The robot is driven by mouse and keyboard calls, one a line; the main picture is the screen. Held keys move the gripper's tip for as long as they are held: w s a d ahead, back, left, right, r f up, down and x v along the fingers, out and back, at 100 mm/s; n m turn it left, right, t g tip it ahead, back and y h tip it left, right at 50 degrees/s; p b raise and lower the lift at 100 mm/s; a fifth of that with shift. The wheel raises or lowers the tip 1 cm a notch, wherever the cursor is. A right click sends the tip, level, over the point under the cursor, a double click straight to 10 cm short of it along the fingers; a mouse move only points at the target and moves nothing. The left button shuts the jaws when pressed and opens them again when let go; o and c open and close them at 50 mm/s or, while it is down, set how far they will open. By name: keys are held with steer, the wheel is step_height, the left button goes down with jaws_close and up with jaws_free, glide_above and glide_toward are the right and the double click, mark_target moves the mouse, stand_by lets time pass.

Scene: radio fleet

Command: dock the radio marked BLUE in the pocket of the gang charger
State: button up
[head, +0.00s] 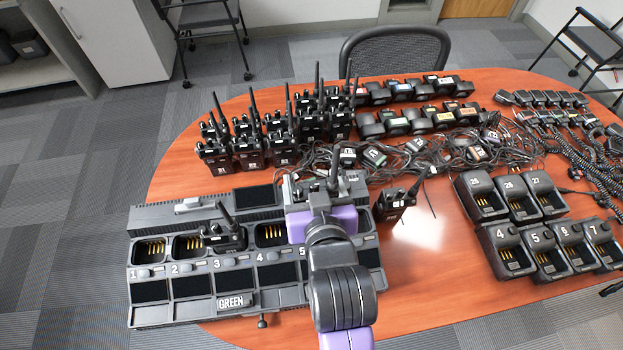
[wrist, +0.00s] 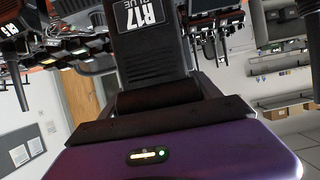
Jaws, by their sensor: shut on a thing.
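My gripper (head: 318,205) is shut on a dark radio, mostly hidden by the gripper in the head view. In the wrist view this radio (wrist: 150,45) carries a white R17 label with BLUE under it, between the dark finger pads. The gang charger (head: 190,312) lies on the near left of the table, with a GREEN plate on its front. Its pockets 1, 2 and 4 (head: 270,235) look empty, and a radio (head: 226,238) stands in pocket 3. My gripper is over the charger, just right of pocket 4; it hides the pockets below. I cannot tell whether the held radio touches the charger.
Another radio (head: 394,206) stands on the table just right of the charger. Several radios (head: 250,150) stand behind it, beside tangled cables (head: 430,160). Single chargers (head: 510,250) stand at the right. Bare tabletop (head: 420,270) lies between them and the charger.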

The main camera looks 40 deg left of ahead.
steer(key=shift+f+b, duration=1.75)
steer(key=shift+f, duration=1.05)
steer(key=shift+f+b, duration=1)
steer(key=shift+f, duration=1.3)
stand_by(0.3)
steer(key=o, duration=1.7)
steer(key=shift+o, duration=1.3)
steer(key=shift+s+d, duration=0.1)
steer(key=v, duration=0.7)
steer(key=shift+s+d+r, duration=0.1)
steer(key=shift+d+r, duration=0.1)
steer(key=shift+d, duration=0.1)
